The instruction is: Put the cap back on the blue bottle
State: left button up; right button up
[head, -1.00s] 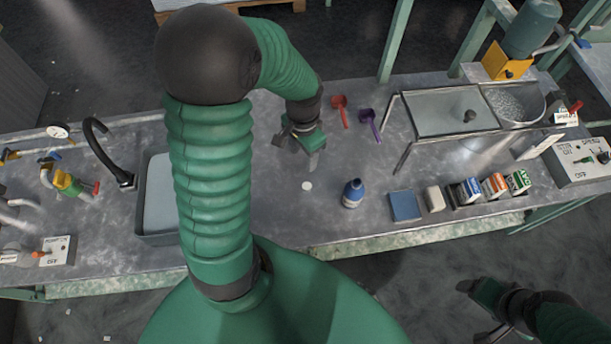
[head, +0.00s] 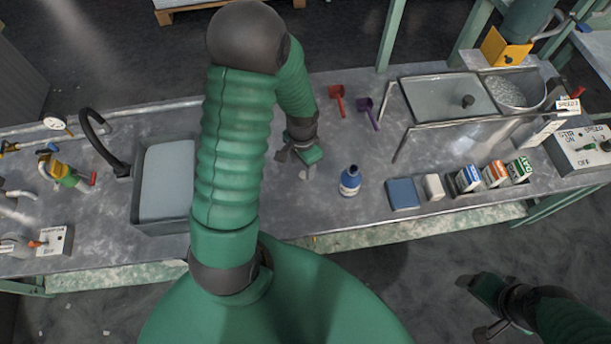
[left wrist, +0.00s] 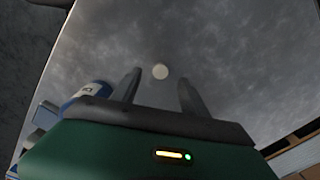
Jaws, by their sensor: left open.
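The blue bottle (head: 350,182) stands upright on the bench, its dark neck uncovered and a white label on its side. Part of it shows at the left edge of the left wrist view (left wrist: 88,92). The small pale round cap (left wrist: 160,71) lies on the bench to the left of the bottle; in the head view it is partly hidden by my gripper. My left gripper (head: 296,163) is open and empty above the bench, and in the left wrist view the cap shows between and just beyond its fingertips. My right gripper (head: 482,305) is low at the right, off the bench; its jaws are unclear.
A blue block (head: 403,194), a white block (head: 433,187) and several small cartons (head: 495,173) stand right of the bottle. Red (head: 337,100) and purple (head: 366,112) scoops lie behind it. A sink (head: 165,182) is at left, a glass-topped frame (head: 447,99) at back right.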

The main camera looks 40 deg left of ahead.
aim_at(304, 175)
pick_arm(q)
jog(key=shift+a+f, duration=0.1)
jog(key=shift+a, duration=0.15)
jog(key=f+b, duration=0.1)
jog(key=f, duration=0.4)
jog(key=shift+w, duration=0.2)
jog(key=shift+d+f, duration=0.1)
jog(key=shift+f, duration=0.05)
jog(key=shift+d, duration=0.15)
jog(key=shift+c, duration=0.4)
jog(key=shift+a, duration=0.2)
jog(key=c, duration=0.5)
jog(key=shift+d, duration=0.1)
grip_shut()
